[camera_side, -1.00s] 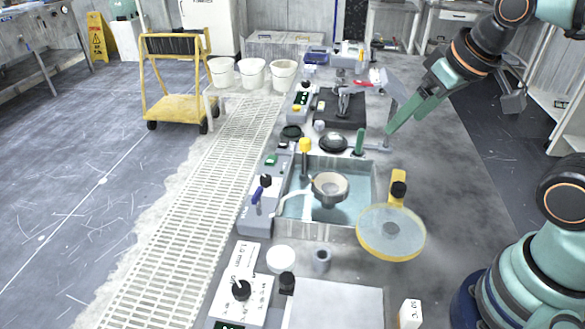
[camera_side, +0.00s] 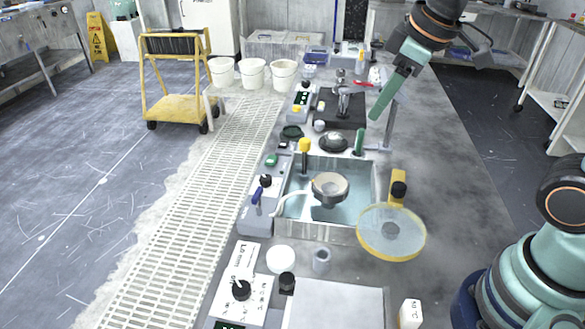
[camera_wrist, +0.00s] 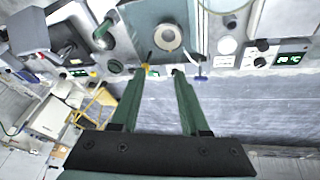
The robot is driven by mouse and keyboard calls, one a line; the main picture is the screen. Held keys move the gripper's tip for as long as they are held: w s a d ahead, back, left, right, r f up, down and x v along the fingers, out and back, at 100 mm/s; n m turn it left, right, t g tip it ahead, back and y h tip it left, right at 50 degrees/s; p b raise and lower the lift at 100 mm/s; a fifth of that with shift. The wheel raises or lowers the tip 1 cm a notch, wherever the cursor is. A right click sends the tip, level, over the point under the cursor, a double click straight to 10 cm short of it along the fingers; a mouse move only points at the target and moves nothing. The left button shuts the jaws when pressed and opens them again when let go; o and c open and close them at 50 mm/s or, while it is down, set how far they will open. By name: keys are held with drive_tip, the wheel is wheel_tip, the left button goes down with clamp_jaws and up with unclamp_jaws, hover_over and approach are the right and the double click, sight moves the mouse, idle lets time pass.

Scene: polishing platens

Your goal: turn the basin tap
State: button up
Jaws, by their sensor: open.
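The basin (camera_side: 375,182) stands in the middle of the bench in the side view, with a grey round dish (camera_side: 329,186) over its water. At its left is a blue lever (camera_side: 257,195) on a grey block, with a white curved spout (camera_side: 287,203) reaching into the basin; this looks like the tap. A yellow-topped post (camera_side: 305,146) stands at the basin's back left. My gripper (camera_side: 376,115) is open and empty, above and behind the basin, apart from everything. In the wrist view, the blue lever (camera_wrist: 200,78) lies just right of my gripper (camera_wrist: 160,72).
A green-handled post (camera_side: 359,141) stands at the basin's back right, below my fingers. A yellow-rimmed disc (camera_side: 391,231) is at its front right. A control box (camera_side: 240,290) is at the near left.

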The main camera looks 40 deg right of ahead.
drive_tip(key=w+a+n+g, duration=0.2)
drive_tip(key=w+a+n, duration=0.5)
drive_tip(key=a+n, duration=0.15)
drive_tip(key=n+g, duration=0.2)
drive_tip(key=n, duration=1)
hover_over(257, 192)
wheel_tip(257, 192, down, 7)
wheel_tip(257, 192, down, 12)
drive_tip(key=shift+r, duration=0.2)
clamp_jaws()
